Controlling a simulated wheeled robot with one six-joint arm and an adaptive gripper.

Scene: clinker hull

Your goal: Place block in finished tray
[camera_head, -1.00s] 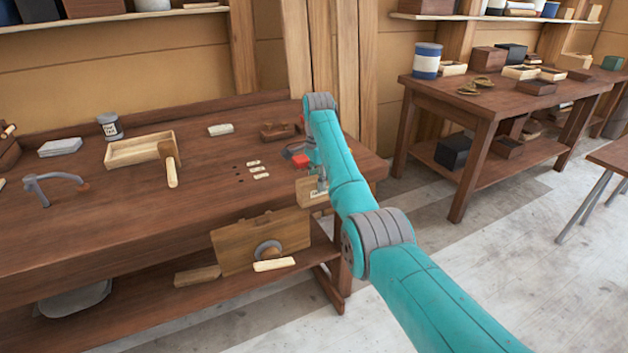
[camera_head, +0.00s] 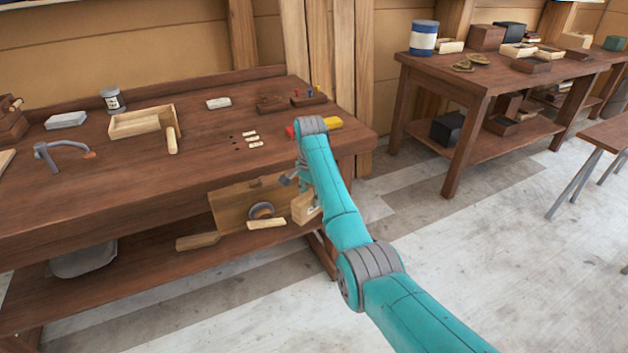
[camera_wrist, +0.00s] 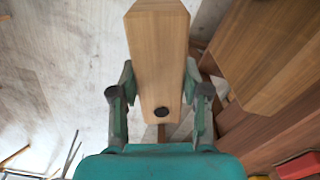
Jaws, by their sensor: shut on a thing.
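A pale wooden block (camera_wrist: 158,55) with a dark round spot near its lower end is held between the two fingers of my gripper (camera_wrist: 159,105) in the wrist view. In the head view the block (camera_head: 305,208) hangs at the bench's front right edge, below the bench top. My arm hides much of the gripper there. A pale wooden tray (camera_head: 125,129) sits on the bench at left, with a mallet (camera_head: 170,137) at its right end. No label shows, so I cannot tell whether it is the finished tray.
The workbench (camera_head: 90,200) carries a grey clamp (camera_head: 60,158), a tin (camera_head: 112,100) and small pale pieces. Red and yellow items (camera_head: 334,124) lie behind my arm. A lower shelf holds loose wood. Another table (camera_head: 480,85) with boxes stands at right; floor between is clear.

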